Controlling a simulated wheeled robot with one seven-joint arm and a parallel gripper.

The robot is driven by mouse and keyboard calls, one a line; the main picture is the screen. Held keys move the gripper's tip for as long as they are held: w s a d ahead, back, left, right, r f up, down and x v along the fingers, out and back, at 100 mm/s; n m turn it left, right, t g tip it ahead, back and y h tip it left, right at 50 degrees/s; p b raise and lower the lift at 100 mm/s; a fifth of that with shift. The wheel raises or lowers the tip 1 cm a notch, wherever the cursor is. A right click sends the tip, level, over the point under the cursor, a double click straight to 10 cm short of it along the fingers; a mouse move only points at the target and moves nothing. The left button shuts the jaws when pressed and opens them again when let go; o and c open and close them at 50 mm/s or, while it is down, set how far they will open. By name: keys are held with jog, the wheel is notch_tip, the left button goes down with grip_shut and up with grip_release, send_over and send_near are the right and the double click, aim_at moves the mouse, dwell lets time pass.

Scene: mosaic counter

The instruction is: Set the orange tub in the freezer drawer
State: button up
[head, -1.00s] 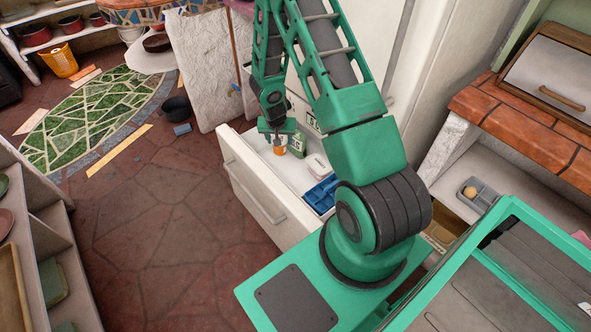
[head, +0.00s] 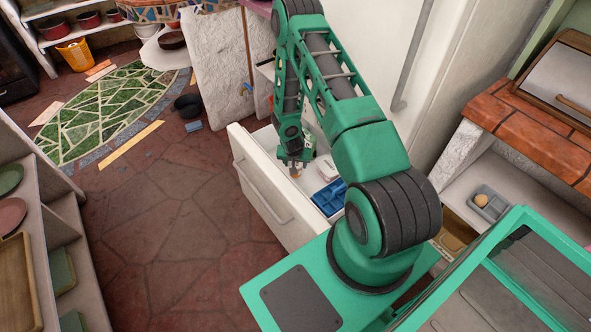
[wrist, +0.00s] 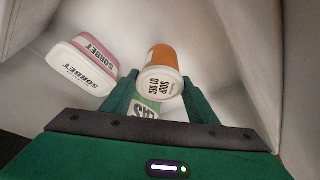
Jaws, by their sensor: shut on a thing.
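In the head view my gripper (head: 295,166) is down inside the open white freezer drawer (head: 262,182). There the orange tub (head: 296,174) shows only as a small patch under the fingers. Whether its base touches the drawer floor I cannot tell.
A pink-and-white sorbet tub (wrist: 83,64) lies in the drawer beside the orange tub. A green box (wrist: 146,109) shows partly between my fingers. A blue tray (head: 329,197) occupies the drawer's near end.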

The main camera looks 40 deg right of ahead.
jog(key=shift+f, duration=1.75)
jog(key=o, duration=1.3)
jog(key=shift+f, duration=0.1)
